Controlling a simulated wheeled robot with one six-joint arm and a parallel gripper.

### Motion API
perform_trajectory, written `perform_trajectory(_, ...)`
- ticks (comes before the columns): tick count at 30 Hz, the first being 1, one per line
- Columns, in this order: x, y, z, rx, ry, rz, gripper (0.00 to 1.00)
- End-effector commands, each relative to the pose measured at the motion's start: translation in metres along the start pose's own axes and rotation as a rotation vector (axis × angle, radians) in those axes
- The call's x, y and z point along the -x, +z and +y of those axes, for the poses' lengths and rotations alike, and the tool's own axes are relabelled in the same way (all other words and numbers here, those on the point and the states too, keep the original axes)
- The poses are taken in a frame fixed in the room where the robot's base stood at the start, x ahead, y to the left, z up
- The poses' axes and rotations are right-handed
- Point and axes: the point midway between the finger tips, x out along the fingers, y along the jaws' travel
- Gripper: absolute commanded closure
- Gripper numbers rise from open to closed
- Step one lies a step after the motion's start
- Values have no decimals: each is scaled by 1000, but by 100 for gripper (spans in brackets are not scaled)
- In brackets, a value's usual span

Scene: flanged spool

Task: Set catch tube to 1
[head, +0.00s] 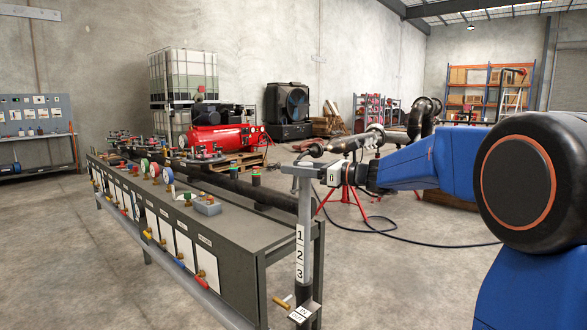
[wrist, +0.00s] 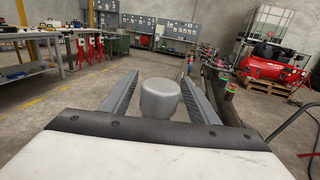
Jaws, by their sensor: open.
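The catch tube (head: 306,225) is a grey upright post at the near end of the bench, with a T-shaped handle on top. A white strip with the numbers 1, 2, 3 (head: 300,252) runs down the post. At its foot are IN and OUT labels (head: 303,312) and a small lever with a tan handle (head: 282,302). My gripper (head: 311,168) is level with the handle, coming from the right. In the wrist view my gripper (wrist: 160,75) is open, with a rounded grey handle end (wrist: 160,98) between its two fingers. I cannot tell whether the fingers touch it.
The long grey bench (head: 190,235) with valves, gauges and labelled panels stretches away left of the post. A dark pipe (head: 255,190) lies along it. Red stands (head: 345,195) and a black hose are behind my arm. A red compressor (head: 215,137) stands farther back. The front floor is clear.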

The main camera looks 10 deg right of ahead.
Motion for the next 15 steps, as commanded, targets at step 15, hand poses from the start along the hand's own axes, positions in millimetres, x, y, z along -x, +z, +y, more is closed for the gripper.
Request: perform_trajectory(15,-14,0,0,0,0,0,47)
